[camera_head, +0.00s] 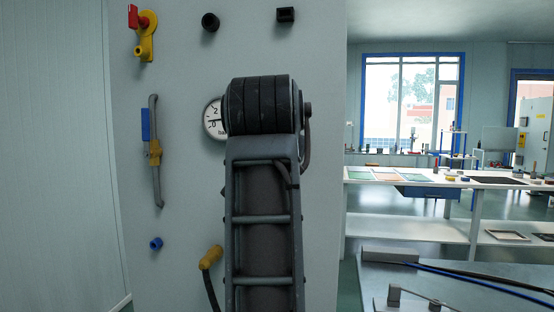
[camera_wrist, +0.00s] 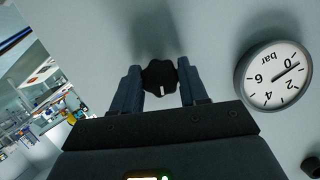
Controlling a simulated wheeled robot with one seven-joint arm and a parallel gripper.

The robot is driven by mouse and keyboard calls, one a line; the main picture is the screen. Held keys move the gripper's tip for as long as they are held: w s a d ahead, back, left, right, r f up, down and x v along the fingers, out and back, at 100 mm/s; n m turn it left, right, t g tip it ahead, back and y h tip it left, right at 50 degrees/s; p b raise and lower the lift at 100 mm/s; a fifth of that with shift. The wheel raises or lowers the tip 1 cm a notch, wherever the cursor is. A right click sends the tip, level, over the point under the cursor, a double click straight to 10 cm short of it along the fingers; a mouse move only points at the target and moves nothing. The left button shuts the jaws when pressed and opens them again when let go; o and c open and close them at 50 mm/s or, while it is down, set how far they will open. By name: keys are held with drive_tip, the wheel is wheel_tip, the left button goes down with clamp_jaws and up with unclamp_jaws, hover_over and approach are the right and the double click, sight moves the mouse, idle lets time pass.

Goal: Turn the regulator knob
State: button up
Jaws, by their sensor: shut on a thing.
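The regulator knob (camera_wrist: 159,76) is a black lobed knob with a white mark, on the pale panel in the wrist view. My gripper (camera_wrist: 160,84) has one finger on each side of the knob and is shut on it. The pressure gauge (camera_wrist: 273,75), marked in bar, is beside it on the right and appears upside down, its needle near 0. In the head view the gauge (camera_head: 213,119) is partly covered by my arm, and the knob and my fingertips are hidden behind the arm.
The panel also carries a red-handled yellow valve (camera_head: 144,34), a black round knob (camera_head: 210,22), a black square part (camera_head: 286,15), a blue-handled pipe valve (camera_head: 153,150), a blue fitting (camera_head: 155,243) and a yellow-ended hose (camera_head: 211,257). A white workbench (camera_head: 436,183) stands at right.

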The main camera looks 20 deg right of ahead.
drive_tip(key=shift+f, duration=0.15)
drive_tip(key=o, duration=1.1)
drive_tip(key=shift+c, duration=0.2)
drive_tip(key=v, duration=0.7)
drive_tip(key=shift+s+a, duration=0.2)
drive_tip(key=shift+s, duration=0.15)
